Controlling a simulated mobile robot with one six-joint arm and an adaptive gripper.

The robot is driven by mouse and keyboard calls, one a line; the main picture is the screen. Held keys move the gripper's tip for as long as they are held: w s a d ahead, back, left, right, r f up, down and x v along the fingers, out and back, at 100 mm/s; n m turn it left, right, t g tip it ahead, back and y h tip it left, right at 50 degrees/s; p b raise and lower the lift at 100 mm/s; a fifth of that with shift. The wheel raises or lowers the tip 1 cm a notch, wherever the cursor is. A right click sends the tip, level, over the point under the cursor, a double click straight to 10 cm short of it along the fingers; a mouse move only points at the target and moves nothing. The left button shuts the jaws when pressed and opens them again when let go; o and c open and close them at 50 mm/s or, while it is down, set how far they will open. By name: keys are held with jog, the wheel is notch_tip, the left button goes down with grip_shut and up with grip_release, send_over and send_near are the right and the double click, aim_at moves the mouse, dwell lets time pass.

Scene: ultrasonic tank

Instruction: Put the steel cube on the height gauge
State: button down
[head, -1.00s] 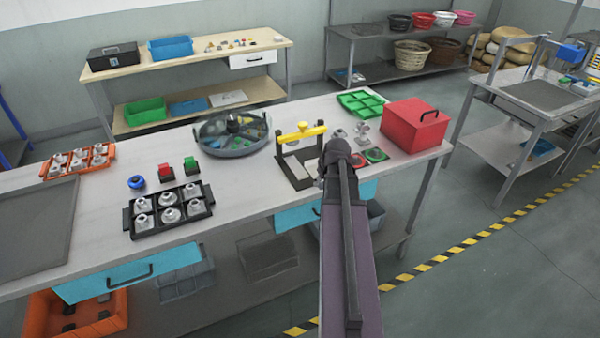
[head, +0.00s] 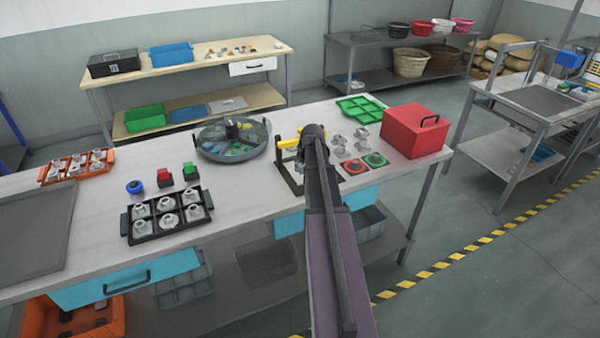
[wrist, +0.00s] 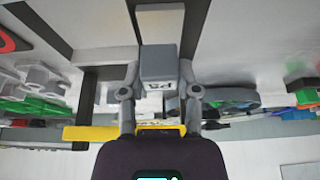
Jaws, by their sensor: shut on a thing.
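The steel cube (wrist: 158,62) is a small grey block with dark marks on one face. My gripper (wrist: 160,95) is shut on it, one finger at each side, in the wrist view. The height gauge (head: 287,143) has a dark frame and a yellow bar on the bench in the head view. My arm covers its right part there, and the cube is hidden. In the wrist view the yellow bar (wrist: 90,133) crosses behind my gripper, and the pale plate with dark edges shows beyond the cube. I cannot tell whether the cube touches the plate.
A round grey tank (head: 232,153) stands left of the gauge. Metal fittings (head: 362,137), a red pad (head: 355,167) and a green pad (head: 376,160) lie right of it, with a red box (head: 415,130) beyond. A black tray (head: 167,217) of fittings stands front left.

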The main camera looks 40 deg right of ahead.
aim_at(299, 177)
jog(key=shift+w, duration=0.45)
jog(key=shift+w+d, duration=0.2)
jog(key=shift+w, duration=0.45)
notch_tip(299, 177, down, 4)
jog(key=b, duration=0.3)
jog(key=shift+r+b, duration=0.15)
jog(key=shift+b, duration=0.2)
jog(key=shift+c, duration=1.7)
grip_release()
jog(key=shift+r, duration=0.1)
jog(key=p+v, duration=1.1)
jog(key=v, duration=0.1)
jog(key=shift+s+a, duration=0.1)
jog(key=shift+a, duration=0.05)
